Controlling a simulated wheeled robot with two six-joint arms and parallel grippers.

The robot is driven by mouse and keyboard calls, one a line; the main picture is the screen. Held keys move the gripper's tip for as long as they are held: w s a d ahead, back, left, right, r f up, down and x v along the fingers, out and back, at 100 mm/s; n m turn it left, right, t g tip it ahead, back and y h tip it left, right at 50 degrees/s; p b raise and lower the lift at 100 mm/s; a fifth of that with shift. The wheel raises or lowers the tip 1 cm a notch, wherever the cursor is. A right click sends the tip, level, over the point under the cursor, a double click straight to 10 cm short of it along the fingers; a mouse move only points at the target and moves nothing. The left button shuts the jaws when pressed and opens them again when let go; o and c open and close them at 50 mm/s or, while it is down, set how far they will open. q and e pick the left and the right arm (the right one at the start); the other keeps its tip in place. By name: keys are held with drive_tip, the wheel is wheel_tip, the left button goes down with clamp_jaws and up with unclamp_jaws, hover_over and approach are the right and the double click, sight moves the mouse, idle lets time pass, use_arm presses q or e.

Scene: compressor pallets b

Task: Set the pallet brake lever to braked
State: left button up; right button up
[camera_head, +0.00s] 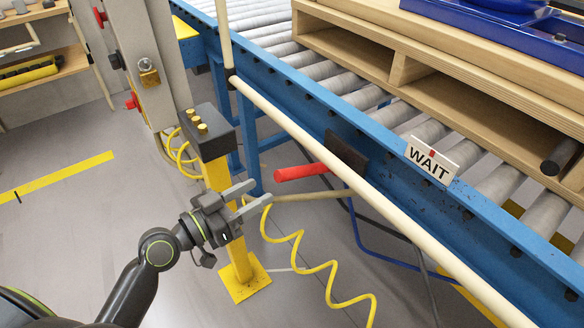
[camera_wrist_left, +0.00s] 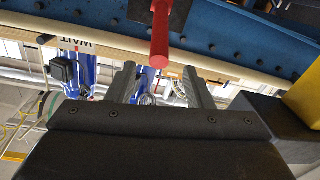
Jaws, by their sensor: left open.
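The brake lever with a red handle (camera_head: 301,172) sticks out from a dark plate (camera_head: 346,154) on the side of the blue conveyor frame, in the head view. Its red handle (camera_wrist_left: 160,38) also shows in the left wrist view, hanging down at top centre. My left gripper (camera_head: 252,196) is open and empty, a little left of and below the handle's free end in the head view. In the left wrist view its two fingers (camera_wrist_left: 159,72) stand to either side of the handle's end line; I cannot tell the exact gap. A wooden pallet (camera_head: 410,72) rests on the conveyor rollers. My right gripper is not in view.
A cream rail (camera_head: 330,165) runs along the conveyor front, close to the lever. A white WAIT sign (camera_head: 432,160) stands on the frame's edge. A yellow post with a dark button box (camera_head: 208,133) and a coiled yellow hose (camera_head: 330,268) are near my left gripper.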

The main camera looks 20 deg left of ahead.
sight(292, 173)
use_arm(q)
drive_tip(key=p+x, duration=0.1)
drive_tip(key=x, duration=0.9)
drive_tip(key=shift+w+d, duration=0.15)
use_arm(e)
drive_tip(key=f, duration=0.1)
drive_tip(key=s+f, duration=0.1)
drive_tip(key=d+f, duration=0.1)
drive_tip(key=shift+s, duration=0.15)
use_arm(q)
drive_tip(key=shift+c, duration=0.2)
clamp_jaws()
